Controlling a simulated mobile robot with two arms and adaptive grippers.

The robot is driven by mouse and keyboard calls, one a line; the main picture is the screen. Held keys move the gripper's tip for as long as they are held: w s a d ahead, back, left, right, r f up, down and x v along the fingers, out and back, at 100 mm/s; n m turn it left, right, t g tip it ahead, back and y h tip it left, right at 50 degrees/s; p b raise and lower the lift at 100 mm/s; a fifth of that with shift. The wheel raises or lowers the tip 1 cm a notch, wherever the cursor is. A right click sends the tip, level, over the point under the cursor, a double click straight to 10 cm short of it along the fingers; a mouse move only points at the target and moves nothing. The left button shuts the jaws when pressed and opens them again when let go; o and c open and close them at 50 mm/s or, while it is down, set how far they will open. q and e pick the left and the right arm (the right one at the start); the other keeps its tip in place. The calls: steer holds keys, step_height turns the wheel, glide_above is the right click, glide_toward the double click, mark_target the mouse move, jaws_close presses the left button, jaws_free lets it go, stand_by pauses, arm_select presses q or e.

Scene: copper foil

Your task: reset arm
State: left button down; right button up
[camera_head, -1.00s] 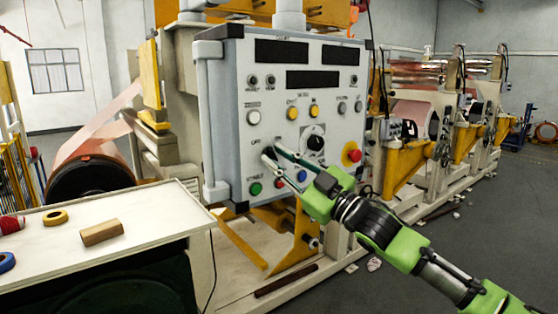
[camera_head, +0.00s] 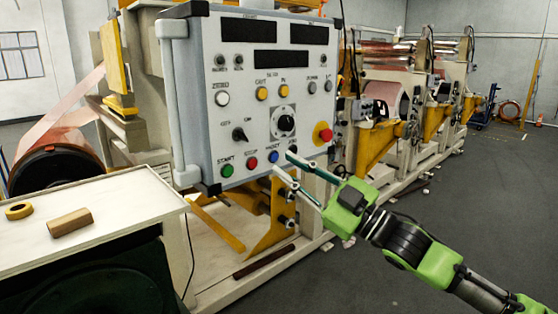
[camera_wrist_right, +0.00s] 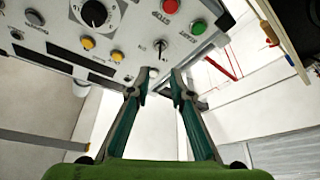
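My right gripper (camera_head: 283,161) comes in from the lower right, in front of the lower edge of the grey control panel (camera_head: 190,85). Its two fingers are spread apart with nothing between them. The right wrist view shows the same open, empty fingers (camera_wrist_right: 161,86) and the panel (camera_wrist_right: 70,25) above and left of them. A black switch (camera_head: 240,134) on the panel stands left of the fingertips; it also shows in the wrist view (camera_wrist_right: 160,46). In the head view the fingertips are close to the blue button (camera_head: 273,156); I cannot tell the exact gap. My left gripper is not in view.
Machine frames with copper foil rollers (camera_head: 390,90) stand behind the panel. The grey floor (camera_head: 490,190) at the right is mostly clear.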

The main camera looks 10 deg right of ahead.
steer(key=shift+d+f, duration=0.1)
